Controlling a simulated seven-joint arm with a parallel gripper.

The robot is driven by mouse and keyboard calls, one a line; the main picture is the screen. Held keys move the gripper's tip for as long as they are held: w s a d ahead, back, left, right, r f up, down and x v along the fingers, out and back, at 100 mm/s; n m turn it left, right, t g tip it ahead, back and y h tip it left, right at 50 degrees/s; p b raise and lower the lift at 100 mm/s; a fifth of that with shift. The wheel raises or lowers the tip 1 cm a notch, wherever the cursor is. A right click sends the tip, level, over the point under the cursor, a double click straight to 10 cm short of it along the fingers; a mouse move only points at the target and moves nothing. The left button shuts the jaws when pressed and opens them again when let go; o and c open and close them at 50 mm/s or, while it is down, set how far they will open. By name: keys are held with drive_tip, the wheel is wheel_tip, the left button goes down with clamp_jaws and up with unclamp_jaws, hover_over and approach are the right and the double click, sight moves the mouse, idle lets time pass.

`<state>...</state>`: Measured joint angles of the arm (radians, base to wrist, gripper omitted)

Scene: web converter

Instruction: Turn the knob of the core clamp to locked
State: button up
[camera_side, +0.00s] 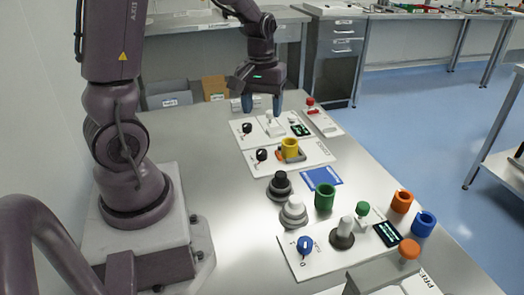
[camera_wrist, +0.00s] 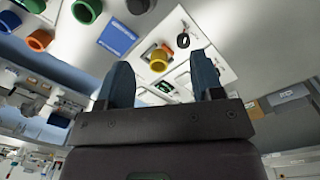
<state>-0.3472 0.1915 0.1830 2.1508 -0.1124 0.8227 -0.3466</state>
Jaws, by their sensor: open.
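Two black knobs with white marks show in the side view: one on the middle white panel (camera_side: 315,160), the knob (camera_side: 261,155) left of a yellow cup (camera_side: 290,146), and another knob (camera_side: 247,128) on the far panel (camera_side: 243,139). I cannot read which one is the core clamp's, or their settings. The wrist view shows a black knob (camera_wrist: 183,41) near the yellow cup (camera_wrist: 158,64). My gripper (camera_side: 262,104) is open and empty, fingers pointing down, above the far end of the table. Its blue fingers also frame the wrist view (camera_wrist: 161,62).
The far panel carries a white fixture (camera_side: 273,128) and a small display (camera_side: 300,130). A red-button box (camera_side: 322,121) stands to its right. Nearer are a blue mat (camera_side: 322,176), a green cup (camera_side: 324,197), dark and white round pieces, and a near panel with a blue knob (camera_side: 305,245).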

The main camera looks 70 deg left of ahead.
sight(262, 151)
drive_tip(key=w+a+f+n, duration=0.3)
drive_tip(key=a+f+n, duration=0.5)
drive_tip(key=a+n, duration=0.2)
drive_tip(key=shift+y, duration=0.3)
drive_tip(key=f, duration=1.1)
drive_tip(key=shift+d+f, duration=0.25)
drive_tip(key=shift+f, duration=0.15)
drive_tip(key=c, duration=0.9)
